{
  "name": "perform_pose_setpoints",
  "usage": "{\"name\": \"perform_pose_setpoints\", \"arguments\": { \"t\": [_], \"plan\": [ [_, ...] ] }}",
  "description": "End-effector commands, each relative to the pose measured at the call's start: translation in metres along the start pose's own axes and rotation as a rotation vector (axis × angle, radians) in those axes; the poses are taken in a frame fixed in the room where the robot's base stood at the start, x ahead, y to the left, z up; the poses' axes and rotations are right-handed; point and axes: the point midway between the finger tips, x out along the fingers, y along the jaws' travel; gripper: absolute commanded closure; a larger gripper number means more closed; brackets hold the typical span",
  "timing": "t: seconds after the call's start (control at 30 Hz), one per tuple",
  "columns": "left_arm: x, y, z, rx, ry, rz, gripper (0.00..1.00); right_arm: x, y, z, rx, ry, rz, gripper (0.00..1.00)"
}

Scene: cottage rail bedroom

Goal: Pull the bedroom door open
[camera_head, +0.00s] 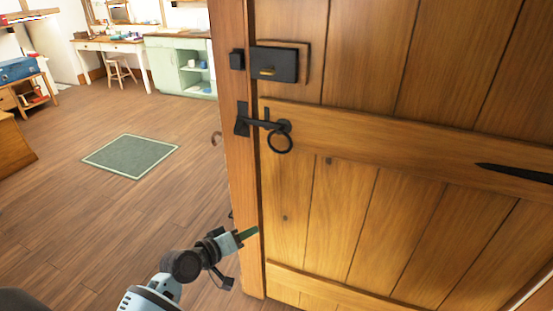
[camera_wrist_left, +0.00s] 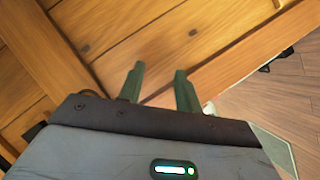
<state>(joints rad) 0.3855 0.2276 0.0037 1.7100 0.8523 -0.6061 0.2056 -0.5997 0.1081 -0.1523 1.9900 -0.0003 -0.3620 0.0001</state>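The wooden plank door (camera_head: 345,60) fills the right of the head view, with its edge against a wooden post (camera_head: 236,150). It appears shut. A black ring handle (camera_head: 280,143) hangs from a latch whose bar reaches a catch on the post. A black box lock (camera_head: 275,63) is above it. My left gripper (camera_head: 250,233) is low in front of the post and door edge, below the ring and apart from it. In the left wrist view its two fingers (camera_wrist_left: 160,88) are spread with nothing between them, facing the planks. My right gripper is not in view.
Left of the post is open wooden floor (camera_head: 70,205) with a green rug (camera_head: 130,155). A green cabinet (camera_head: 170,68), a desk (camera_head: 95,46) and a stool (camera_head: 120,70) stand at the back. A black strap hinge (camera_head: 515,173) lies on the door's right.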

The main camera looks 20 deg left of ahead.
Motion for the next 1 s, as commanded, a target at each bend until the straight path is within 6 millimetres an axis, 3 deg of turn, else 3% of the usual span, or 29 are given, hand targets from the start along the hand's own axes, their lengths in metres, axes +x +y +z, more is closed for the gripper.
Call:
{"name": "perform_pose_setpoints", "arguments": {
  "t": [0.03, 0.2, 0.4, 0.53, 0.77, 1.0],
  "plan": [
    [0.013, 0.008, -0.023, -0.038, 0.018, 0.042, 0.66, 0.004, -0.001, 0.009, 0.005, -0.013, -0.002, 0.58],
    [0.032, 0.052, -0.095, -0.162, 0.054, 0.196, 0.66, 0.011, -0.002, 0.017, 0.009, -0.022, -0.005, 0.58],
    [0.035, 0.088, -0.145, -0.239, 0.069, 0.314, 0.66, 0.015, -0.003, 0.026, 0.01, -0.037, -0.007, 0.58],
    [0.034, 0.097, -0.156, -0.254, 0.07, 0.342, 0.66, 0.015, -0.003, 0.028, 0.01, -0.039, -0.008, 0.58],
    [0.037, 0.1, -0.159, -0.255, 0.072, 0.346, 0.66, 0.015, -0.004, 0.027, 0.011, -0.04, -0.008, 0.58],
    [0.065, 0.11, -0.162, -0.256, 0.071, 0.347, 0.66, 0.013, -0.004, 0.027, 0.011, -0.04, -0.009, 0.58]
  ]
}}
